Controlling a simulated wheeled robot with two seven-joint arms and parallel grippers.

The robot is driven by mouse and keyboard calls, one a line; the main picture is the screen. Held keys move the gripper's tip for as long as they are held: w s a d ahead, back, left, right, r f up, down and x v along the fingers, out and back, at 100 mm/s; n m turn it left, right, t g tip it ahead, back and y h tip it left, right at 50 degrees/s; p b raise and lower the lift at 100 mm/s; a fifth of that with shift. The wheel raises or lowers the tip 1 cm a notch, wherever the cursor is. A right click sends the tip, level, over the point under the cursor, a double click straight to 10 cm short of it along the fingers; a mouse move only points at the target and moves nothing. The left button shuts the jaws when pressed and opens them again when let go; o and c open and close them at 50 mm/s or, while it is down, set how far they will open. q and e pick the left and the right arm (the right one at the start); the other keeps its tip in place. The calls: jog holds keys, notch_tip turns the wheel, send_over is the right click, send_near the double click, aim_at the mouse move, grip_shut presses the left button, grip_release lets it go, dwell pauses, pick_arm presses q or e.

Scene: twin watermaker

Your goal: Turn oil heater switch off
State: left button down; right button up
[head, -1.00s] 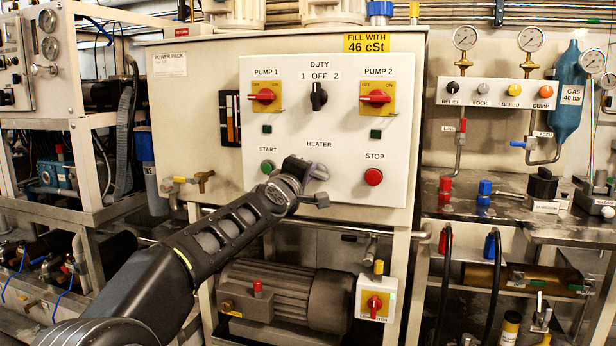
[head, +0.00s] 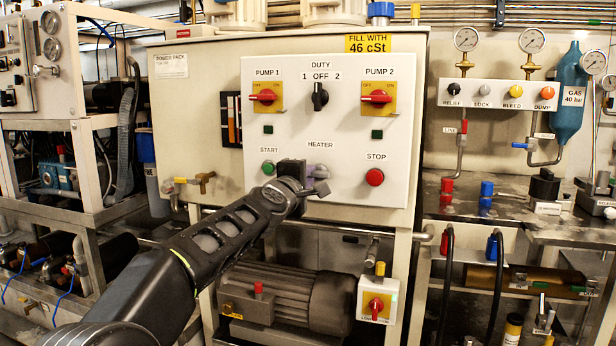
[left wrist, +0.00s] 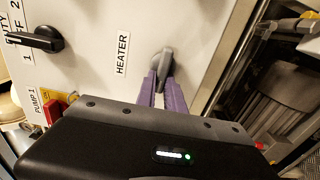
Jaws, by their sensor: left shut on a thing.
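The heater switch (left wrist: 163,66) is a grey knob below the HEATER label on the white control panel (head: 345,130). My left gripper (left wrist: 162,84) has its two purple fingers on either side of the knob, shut on it, in the left wrist view. In the head view my left gripper (head: 308,178) covers most of the knob, between the green START button (head: 268,168) and the red STOP button (head: 374,177). The knob looks slanted in the left wrist view. My right gripper is not in view.
Above are the black DUTY knob (head: 319,97) and the red PUMP 1 (head: 265,96) and PUMP 2 (head: 376,96) switches. A brass tap (head: 203,181) sticks out at the left. A motor (head: 285,297) stands below the panel.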

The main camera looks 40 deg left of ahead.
pick_arm(q)
jog(key=c, duration=1.4)
grip_release()
jog(key=shift+c, duration=0.2)
jog(key=shift+s, duration=0.1)
jog(key=v, duration=0.7)
jog(key=shift+s, duration=0.3)
jog(key=shift+d, duration=0.1)
